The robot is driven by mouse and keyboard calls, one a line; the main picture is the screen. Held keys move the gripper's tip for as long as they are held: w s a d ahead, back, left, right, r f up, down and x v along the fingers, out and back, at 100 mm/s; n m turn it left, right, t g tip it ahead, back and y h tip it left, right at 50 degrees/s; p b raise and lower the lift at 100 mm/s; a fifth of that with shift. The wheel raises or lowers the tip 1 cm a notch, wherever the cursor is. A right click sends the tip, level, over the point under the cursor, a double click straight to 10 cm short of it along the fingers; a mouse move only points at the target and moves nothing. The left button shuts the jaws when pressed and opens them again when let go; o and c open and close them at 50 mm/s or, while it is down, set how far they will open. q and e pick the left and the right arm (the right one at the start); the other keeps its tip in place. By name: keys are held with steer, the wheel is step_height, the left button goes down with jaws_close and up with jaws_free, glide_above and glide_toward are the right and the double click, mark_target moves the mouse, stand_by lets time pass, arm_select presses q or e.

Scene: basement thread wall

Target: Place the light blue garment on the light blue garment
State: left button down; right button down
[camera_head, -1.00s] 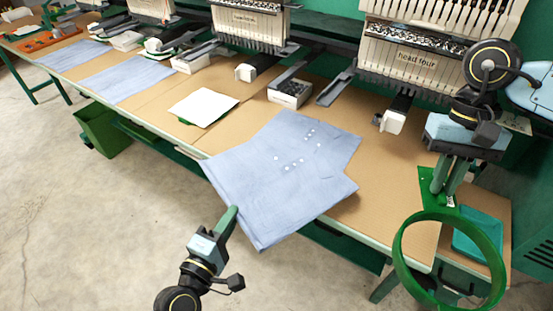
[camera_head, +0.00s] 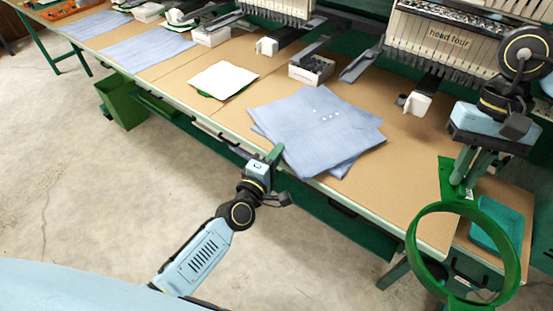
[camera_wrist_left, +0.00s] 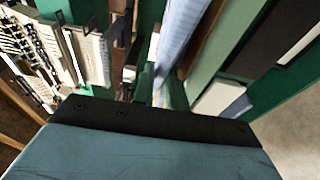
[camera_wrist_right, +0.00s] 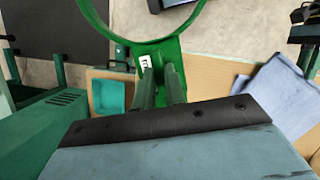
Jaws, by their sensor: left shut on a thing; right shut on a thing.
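One light blue garment (camera_head: 322,118), with several white dots, lies over another light blue garment (camera_head: 343,169) near the table's front edge. The lower one shows along the right and front sides, and the two are turned slightly apart. My left gripper (camera_head: 274,155) is shut on the garments' front left edge; which layer it pinches I cannot tell. The left wrist view shows the cloth (camera_wrist_left: 176,45) edge-on beyond the fingers. My right gripper (camera_head: 452,196) is shut on the tab of a green hoop (camera_head: 411,240), held up at the right; the right wrist view shows it too (camera_wrist_right: 150,46).
A white sheet on a green piece (camera_head: 222,79) lies left of the garments. More blue cloths (camera_head: 150,47) lie further left. A small box (camera_head: 311,69) and the head four machine (camera_head: 445,45) stand behind. A teal tray (camera_head: 494,225) sits at right. Brown table between is clear.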

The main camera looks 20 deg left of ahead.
arm_select(q)
steer(key=shift+f, duration=0.25)
steer(key=c, duration=1.7)
jaws_free()
steer(key=s+a, duration=0.2)
steer(key=s, duration=1)
steer(key=shift+p, duration=0.4)
